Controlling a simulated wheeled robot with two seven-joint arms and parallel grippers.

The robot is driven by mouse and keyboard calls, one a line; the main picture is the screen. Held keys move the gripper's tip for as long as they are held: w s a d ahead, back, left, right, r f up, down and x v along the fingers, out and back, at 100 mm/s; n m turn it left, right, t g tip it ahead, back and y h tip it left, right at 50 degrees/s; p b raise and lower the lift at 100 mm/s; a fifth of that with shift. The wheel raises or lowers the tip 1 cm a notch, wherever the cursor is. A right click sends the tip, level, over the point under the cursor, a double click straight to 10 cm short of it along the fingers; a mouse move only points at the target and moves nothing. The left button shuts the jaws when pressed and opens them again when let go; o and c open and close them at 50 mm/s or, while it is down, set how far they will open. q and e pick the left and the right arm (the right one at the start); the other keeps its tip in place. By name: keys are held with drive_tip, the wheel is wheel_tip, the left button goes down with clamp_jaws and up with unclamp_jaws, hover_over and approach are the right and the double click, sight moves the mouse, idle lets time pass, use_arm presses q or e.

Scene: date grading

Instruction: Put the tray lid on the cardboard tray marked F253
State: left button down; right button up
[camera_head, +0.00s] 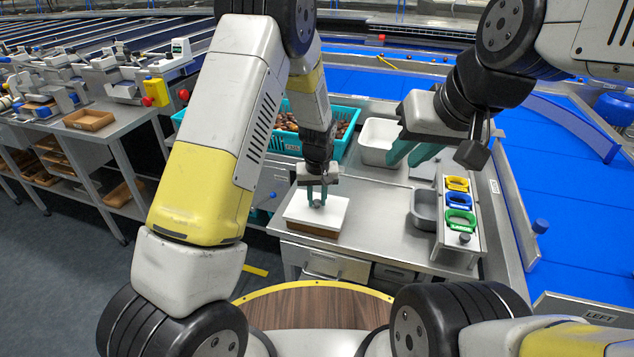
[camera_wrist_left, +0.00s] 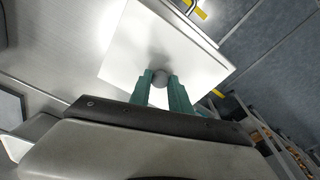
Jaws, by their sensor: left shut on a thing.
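The white tray lid (camera_head: 301,208) is a flat panel with a round grey knob in its middle. It lies over the brown cardboard tray (camera_head: 312,230), of which only the front side shows below the lid. The lid looks level and close to the tray; I cannot tell whether it touches all round. No F253 mark is legible. My left gripper (camera_head: 317,197) is shut on the knob from above. The left wrist view shows the lid (camera_wrist_left: 190,70) with the knob between the teal fingers (camera_wrist_left: 160,88). My right gripper (camera_head: 415,153) is raised at the right, open and empty.
A teal crate (camera_head: 283,143) of dates stands behind the lid. A white bin (camera_head: 376,142) and a grey bin (camera_head: 424,208) stand farther right. A rack (camera_head: 459,238) holds yellow, blue and green rings. The metal table (camera_head: 375,215) right of the tray is bare.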

use_arm(q)
drive_tip(key=shift+f, duration=0.65)
idle(0.5)
drive_tip(key=c, duration=0.7)
unclamp_jaws()
drive_tip(key=shift+r, duration=0.1)
drive_tip(key=shift+r, duration=3.4)
